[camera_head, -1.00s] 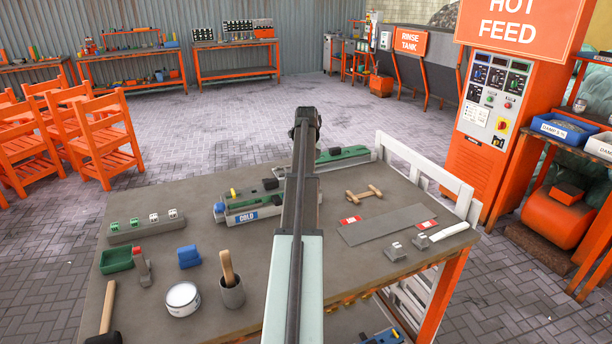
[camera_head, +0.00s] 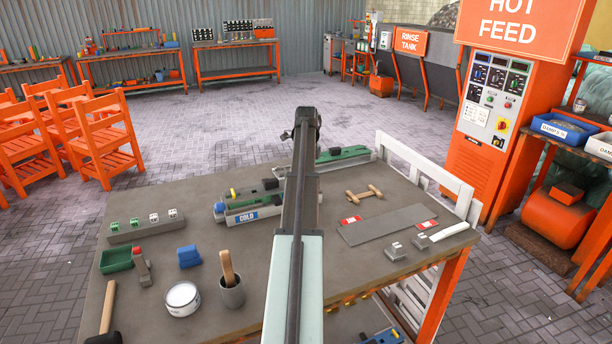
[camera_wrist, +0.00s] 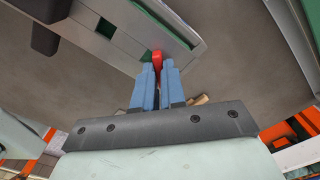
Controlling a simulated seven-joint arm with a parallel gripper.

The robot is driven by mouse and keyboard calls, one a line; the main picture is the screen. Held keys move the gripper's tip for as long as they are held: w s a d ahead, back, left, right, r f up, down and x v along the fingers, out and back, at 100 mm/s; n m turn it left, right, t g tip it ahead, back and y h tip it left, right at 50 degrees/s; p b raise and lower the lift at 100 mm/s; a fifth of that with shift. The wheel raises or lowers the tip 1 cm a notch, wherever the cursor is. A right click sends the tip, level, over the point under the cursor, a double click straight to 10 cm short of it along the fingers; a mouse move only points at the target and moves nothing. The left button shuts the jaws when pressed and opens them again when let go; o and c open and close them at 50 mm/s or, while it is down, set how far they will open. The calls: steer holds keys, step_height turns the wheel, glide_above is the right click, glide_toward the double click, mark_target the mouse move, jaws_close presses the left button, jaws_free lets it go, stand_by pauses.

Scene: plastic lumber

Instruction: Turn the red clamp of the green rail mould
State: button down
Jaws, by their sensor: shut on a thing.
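The green rail mould (camera_head: 343,153) lies at the back of the bench, partly hidden behind my arm. In the wrist view its grey body with a green strip (camera_wrist: 155,18) crosses the top of the picture. The red clamp (camera_wrist: 157,58) sits at the mould's near edge, between the blue fingers of my gripper (camera_wrist: 157,72). My gripper is shut on the clamp. In the head view the clamp and fingertips are hidden behind my arm.
A grey mould marked COLD (camera_head: 248,215) with a blue end lies left of my arm. A wooden handle piece (camera_head: 364,193) and a grey plate (camera_head: 388,224) with red-and-white labels lie to the right. A white rack (camera_head: 425,172) borders the bench's right edge.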

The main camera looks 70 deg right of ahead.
steer(key=n, duration=0.4)
steer(key=shift+n, duration=0.4)
steer(key=shift+n, duration=2)
steer(key=c, duration=1.1)
jaws_free()
steer(key=shift+o, duration=0.2)
steer(key=shift+r, duration=3.5)
